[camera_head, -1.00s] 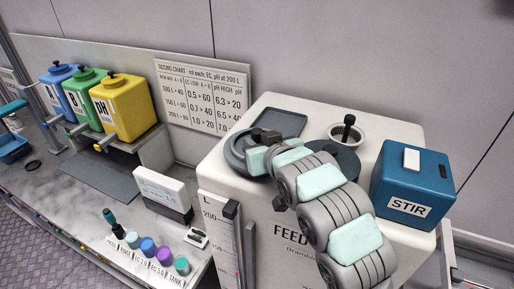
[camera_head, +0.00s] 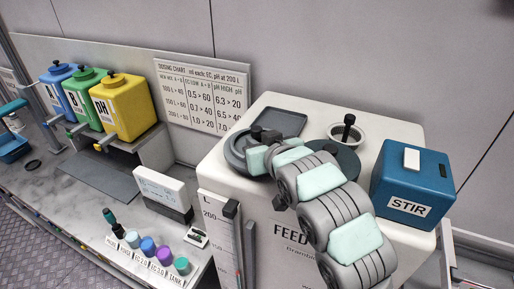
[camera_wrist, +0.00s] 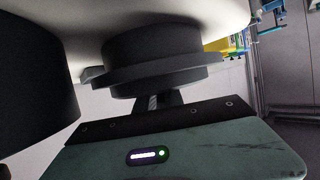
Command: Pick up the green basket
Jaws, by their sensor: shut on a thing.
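No green basket shows in either view. In the head view my gripper (camera_head: 265,137) is at the dark grey round lid (camera_head: 238,158) on the left part of the white feed tank top. In the wrist view, which looks inverted, my gripper (camera_wrist: 156,102) is shut on the narrow part of this dark stepped lid (camera_wrist: 140,75), close to the tank's white surface. I cannot tell whether the lid touches the tank. The fingertips are mostly hidden by the lid and my wrist.
The white tank (camera_head: 285,105) also carries a blue STIR box (camera_head: 408,185), a grey tray (camera_head: 280,122) and a black-handled item in a white ring (camera_head: 348,128). Blue, green (camera_head: 84,90) and yellow (camera_head: 125,105) jugs stand left. Small coloured bottles line the bench front.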

